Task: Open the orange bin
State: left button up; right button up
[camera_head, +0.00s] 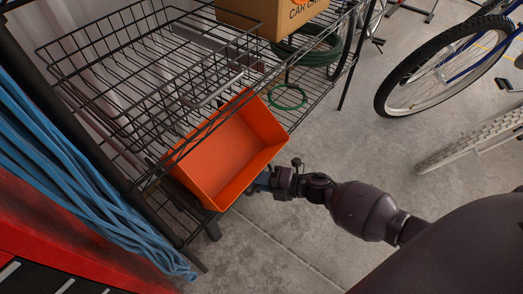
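The orange bin (226,158) is in the black wire rack, below an upper wire basket. Its open top faces me, and its inside looks empty. It looks tilted, with its near edge low. My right gripper (259,183) is at the bin's lower right edge, close to or touching its outer wall. The fingertips are small and partly hidden, so I cannot tell whether they are open or shut on the rim. My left gripper is not in view.
The wire rack (165,100) has bars above the bin. A cardboard box (245,13) and coiled green hose (287,97) are on the rack. Blue cords (75,165) and a red cabinet (50,225) are at left. Bicycle wheels (400,85) stand at right. Floor beside my arm is clear.

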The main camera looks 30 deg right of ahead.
pick_arm(q)
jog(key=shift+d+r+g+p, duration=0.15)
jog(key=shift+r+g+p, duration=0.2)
jog(key=shift+p, duration=0.65)
pick_arm(e)
jog(key=v, duration=1)
jog(key=shift+s+d, duration=0.25)
jog(key=shift+s, duration=0.05)
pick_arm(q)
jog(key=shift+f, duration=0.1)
pick_arm(e)
jog(key=shift+r, duration=0.1)
